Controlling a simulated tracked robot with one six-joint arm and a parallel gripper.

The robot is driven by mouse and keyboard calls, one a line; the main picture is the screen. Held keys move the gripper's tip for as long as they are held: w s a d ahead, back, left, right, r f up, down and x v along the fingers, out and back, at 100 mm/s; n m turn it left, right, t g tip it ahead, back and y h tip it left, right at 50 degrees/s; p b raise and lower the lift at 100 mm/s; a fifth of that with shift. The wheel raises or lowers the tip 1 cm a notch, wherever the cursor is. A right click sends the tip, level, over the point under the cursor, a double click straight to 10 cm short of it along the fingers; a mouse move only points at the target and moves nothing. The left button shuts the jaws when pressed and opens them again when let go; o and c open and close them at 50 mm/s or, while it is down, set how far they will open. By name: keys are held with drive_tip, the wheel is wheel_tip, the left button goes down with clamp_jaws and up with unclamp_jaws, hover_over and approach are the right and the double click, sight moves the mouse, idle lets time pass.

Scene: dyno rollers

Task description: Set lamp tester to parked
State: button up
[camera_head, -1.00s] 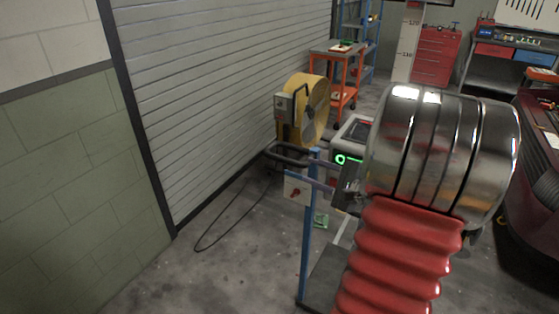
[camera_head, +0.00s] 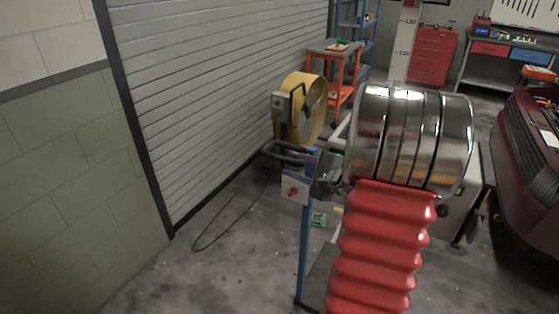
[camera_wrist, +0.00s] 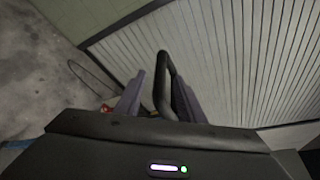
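The lamp tester appears to be the blue post (camera_head: 304,245) with a light grey box and red knob (camera_head: 293,191) on its left side. A black tubular handle (camera_head: 285,157) sticks out left near the post's top. My gripper (camera_head: 322,172) is beside the post top, mostly hidden by my arm. In the wrist view, the black handle (camera_wrist: 171,82) rises between the spread fingers of my gripper (camera_wrist: 158,98). The fingers look apart, with gaps beside the handle; contact cannot be told. A red part, possibly the knob, shows at the left finger's base (camera_wrist: 107,109).
A yellow drum fan (camera_head: 300,108) stands behind the post, near the shutter (camera_head: 215,90). A dark cable (camera_head: 215,235) lies on the floor to the left. A dark red car (camera_head: 525,160) is at the right. An orange cart (camera_head: 340,75) stands farther back.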

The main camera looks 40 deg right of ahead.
sight(282, 162)
drive_tip(key=x, duration=0.7)
drive_tip(key=shift+c, duration=0.6)
clamp_jaws()
drive_tip(key=shift+a, duration=0.3)
